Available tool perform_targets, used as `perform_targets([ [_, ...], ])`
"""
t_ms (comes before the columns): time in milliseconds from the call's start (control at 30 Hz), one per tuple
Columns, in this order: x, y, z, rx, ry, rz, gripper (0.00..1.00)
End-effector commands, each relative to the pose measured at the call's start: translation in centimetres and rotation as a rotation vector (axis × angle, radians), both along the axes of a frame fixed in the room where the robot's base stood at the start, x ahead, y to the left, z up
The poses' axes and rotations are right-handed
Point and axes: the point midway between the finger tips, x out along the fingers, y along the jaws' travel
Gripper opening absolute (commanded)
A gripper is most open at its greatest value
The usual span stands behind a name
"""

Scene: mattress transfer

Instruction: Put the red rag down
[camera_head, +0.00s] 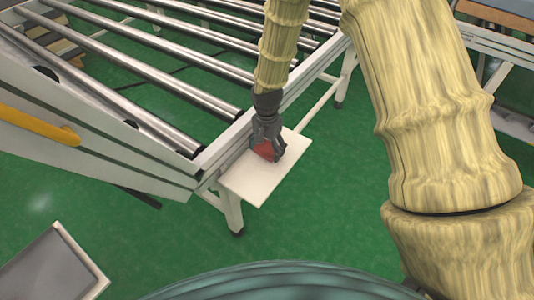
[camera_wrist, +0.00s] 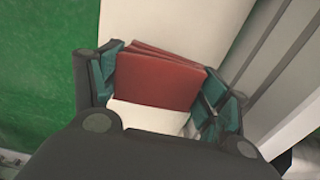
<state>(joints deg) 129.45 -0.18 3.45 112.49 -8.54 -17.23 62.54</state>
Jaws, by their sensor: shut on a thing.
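The red rag (camera_wrist: 155,78) is between the fingers of my gripper (camera_wrist: 160,92) in the wrist view, with its folded layers showing. In the head view my gripper (camera_head: 267,150) points down over a white board (camera_head: 258,184), with the red rag (camera_head: 265,150) at its fingertips. My gripper is shut on the rag. The rag is at or just above the board; I cannot tell whether it touches. The gripper hides part of the rag in the head view.
The white board juts out beside a roller conveyor frame (camera_head: 203,160) with metal rollers (camera_head: 140,68). A yellow bar (camera_head: 38,125) is on the frame at the left. A grey panel with a pale rim (camera_head: 78,238) is at the lower left. Green floor (camera_head: 330,215) lies open around the board.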

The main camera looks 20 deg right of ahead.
Motion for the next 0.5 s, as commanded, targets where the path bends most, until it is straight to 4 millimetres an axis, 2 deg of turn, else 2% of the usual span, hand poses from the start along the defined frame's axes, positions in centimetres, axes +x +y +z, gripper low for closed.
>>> perform_targets([
  [300,-0.1,0.0,-3.0,0.0,0.002,0.0,0.41],
  [500,-0.1,0.0,-3.3,0.0,0.001,-0.001,0.41],
])
